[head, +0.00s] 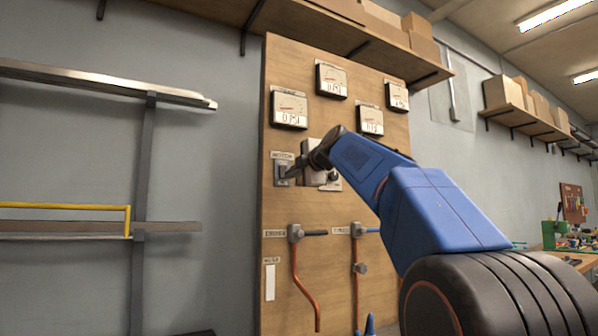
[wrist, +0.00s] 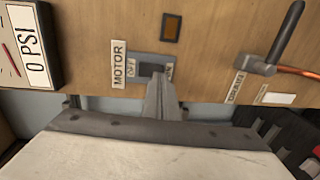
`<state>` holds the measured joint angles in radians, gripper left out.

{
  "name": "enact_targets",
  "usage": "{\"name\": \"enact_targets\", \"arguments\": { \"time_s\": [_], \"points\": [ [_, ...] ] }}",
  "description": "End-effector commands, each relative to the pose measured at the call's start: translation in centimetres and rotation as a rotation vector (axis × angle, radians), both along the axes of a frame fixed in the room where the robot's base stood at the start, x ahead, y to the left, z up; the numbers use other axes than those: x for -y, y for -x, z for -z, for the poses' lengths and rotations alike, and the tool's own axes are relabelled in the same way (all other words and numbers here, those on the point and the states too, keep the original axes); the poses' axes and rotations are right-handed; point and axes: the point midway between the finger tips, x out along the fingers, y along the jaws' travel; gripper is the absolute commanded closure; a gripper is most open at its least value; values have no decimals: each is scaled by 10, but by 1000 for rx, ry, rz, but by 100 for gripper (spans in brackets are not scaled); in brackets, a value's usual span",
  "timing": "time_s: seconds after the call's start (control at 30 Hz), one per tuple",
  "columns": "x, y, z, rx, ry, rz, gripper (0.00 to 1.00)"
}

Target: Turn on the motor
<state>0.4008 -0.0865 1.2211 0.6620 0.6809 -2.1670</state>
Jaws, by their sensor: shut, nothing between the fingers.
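The motor switch (wrist: 152,68) is a dark rocker in a grey plate on a wooden panel, beside a label (wrist: 118,64) reading MOTOR.
Several gauges, including one (head: 289,108) at upper left, are mounted above the switch. Lever valves, one of them (head: 296,233) labelled, and orange pipes (head: 305,290) are below. A shelf (head: 365,40) runs above the panel. A metal rack (head: 140,190) stands left.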

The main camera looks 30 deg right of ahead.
Motion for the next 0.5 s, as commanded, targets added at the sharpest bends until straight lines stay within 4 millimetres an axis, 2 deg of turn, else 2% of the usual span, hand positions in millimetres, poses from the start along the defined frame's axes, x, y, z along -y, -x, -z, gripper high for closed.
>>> {"name": "enact_targets", "arguments": {
  "time_s": [0.2,0.5],
  "points": [
    [0,-17,2,0,0,-1,100],
    [0,-20,2,0,0,0,100]
  ]
}}
